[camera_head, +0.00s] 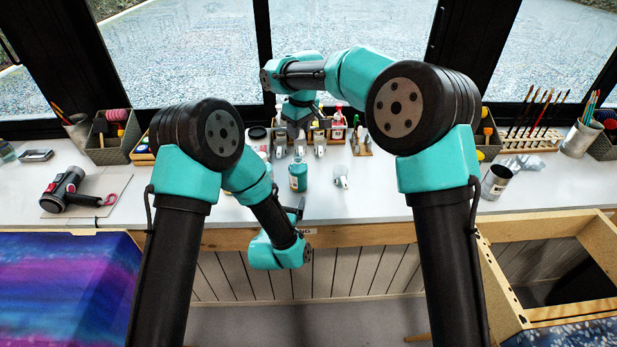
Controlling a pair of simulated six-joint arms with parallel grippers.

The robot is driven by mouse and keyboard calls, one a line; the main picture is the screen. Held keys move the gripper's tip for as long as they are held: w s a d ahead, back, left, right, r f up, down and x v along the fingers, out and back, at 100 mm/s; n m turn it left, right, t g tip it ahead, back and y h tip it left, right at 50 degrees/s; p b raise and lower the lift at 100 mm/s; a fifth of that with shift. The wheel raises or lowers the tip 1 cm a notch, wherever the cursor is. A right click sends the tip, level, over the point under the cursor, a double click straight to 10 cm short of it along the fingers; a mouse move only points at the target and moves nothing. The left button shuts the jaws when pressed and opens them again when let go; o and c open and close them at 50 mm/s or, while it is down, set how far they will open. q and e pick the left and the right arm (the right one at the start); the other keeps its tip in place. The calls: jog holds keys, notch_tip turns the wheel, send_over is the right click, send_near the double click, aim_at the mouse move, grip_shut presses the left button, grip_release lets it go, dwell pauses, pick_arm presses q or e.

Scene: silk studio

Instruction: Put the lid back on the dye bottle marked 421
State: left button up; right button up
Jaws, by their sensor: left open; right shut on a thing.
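No 421 mark can be read on any bottle at this size. My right gripper (291,125) is at the back of the worktop by the row of small bottles, pointing down. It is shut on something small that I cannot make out. No loose lid can be told for sure.
More bottles stand partly behind my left arm, one with a dark lid (257,133). A small white item (341,177) is right of the teal bottle. A rack of bottles (338,125) stands at the back. A metal cup (496,181) is at the right.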

aim_at(299, 174)
pick_arm(q)
jog(key=shift+d, duration=0.65)
pick_arm(e)
jog(key=shift+s+a+f, duration=0.1)
jog(key=shift+a+f, duration=0.05)
jog(key=shift+f, duration=0.05)
pick_arm(q)
jog(key=shift+w, duration=0.15)
jog(key=x, duration=1.1)
jog(key=shift+w+d, duration=0.15)
jog(key=shift+w, duration=0.2)
jog(key=shift+c, duration=0.2)
jog(key=c, duration=1.3)
pick_arm(e)
jog(key=shift+f, duration=2.5)
jog(key=shift+f, duration=0.9)
